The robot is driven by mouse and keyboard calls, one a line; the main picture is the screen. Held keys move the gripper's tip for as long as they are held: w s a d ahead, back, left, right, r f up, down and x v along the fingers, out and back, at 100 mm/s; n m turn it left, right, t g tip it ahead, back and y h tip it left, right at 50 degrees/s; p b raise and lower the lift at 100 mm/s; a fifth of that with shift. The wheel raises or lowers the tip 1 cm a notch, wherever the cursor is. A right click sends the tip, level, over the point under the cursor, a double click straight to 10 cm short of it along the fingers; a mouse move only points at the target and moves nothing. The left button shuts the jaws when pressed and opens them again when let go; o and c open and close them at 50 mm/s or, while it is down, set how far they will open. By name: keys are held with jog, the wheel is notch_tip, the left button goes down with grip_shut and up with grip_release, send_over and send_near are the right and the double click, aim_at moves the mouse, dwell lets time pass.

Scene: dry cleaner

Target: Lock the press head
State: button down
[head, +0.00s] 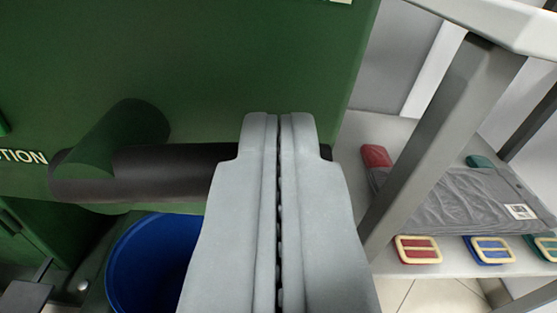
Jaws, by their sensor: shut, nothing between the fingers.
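A large green machine panel (230,65) fills the left and middle of the view. A dark cylindrical bar (170,172) runs level across its lower part. A green round stub (120,138) joins the bar near its left end. My gripper (279,122) is shut and empty, pointing up the picture. It lies in front of the bar's right end and hides part of it. I cannot tell whether the fingers touch the bar. The press head is not clearly identifiable from this close view.
A blue bin (150,262) stands below the bar. At right, a pale rack with a grey post (440,130) holds a wrapped grey bundle (455,205) and several coloured buckle-like pieces (418,250). Partial lettering (22,157) shows at the left edge.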

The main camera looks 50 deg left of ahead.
notch_tip(320, 180, down, 7)
jog(key=m, duration=0.8)
jog(key=shift+y, duration=0.3)
jog(key=shift+w, duration=0.1)
dwell(0.3)
